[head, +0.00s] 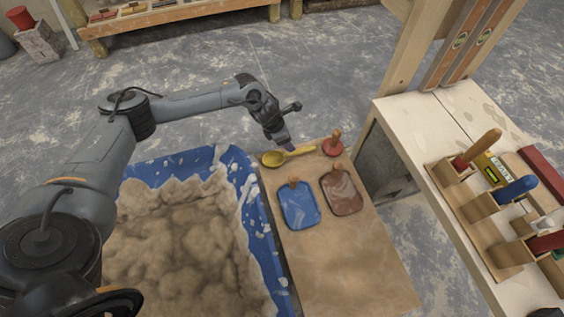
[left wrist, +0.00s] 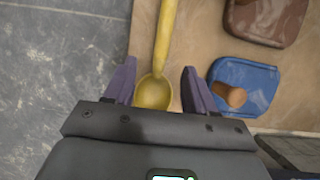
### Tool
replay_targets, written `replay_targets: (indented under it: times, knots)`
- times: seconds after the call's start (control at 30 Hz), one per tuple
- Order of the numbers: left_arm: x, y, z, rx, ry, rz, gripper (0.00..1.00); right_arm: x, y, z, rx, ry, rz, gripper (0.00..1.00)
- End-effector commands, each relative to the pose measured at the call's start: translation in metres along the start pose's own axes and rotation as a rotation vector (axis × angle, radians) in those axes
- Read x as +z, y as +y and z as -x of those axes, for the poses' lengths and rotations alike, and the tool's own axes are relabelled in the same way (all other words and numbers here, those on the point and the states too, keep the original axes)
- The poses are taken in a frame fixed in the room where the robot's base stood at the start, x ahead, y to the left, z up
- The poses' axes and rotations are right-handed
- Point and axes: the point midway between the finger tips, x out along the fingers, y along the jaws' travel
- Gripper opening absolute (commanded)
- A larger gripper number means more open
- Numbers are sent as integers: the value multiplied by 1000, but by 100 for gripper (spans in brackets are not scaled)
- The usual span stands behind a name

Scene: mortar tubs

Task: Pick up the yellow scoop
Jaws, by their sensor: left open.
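The yellow scoop (head: 287,155) lies on the wooden board at its far end, next to the blue tub. Its bowl points left and its handle points right in the head view. My left gripper (head: 285,141) is above the scoop, near its bowl end. In the left wrist view, the scoop (left wrist: 158,75) runs between the two purple fingers of my open left gripper (left wrist: 157,85), with the bowl between the fingertips and the handle reaching up the picture. The lower edge of the bowl is hidden by the gripper body. My right gripper is not in view.
A blue float (head: 299,205), a brown float (head: 342,191) and a red round tool (head: 332,147) lie on the board (head: 345,262). The blue tub (head: 245,185) of mortar (head: 185,240) stands left. A bench (head: 455,115) with racked tools is at right.

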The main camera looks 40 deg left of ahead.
Motion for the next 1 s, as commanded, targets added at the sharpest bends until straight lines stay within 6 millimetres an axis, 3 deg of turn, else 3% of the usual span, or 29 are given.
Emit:
replay_targets:
  times: [0.2, 0.57, 1.0]
  knots:
    - [-2, -1, -34, -2, 1, -2, 55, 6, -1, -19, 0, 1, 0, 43]
    - [-1, -1, -52, -1, 0, -1, 55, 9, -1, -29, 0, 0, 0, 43]
    - [-4, -3, -97, 0, -1, 0, 55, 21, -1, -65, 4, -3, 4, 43]
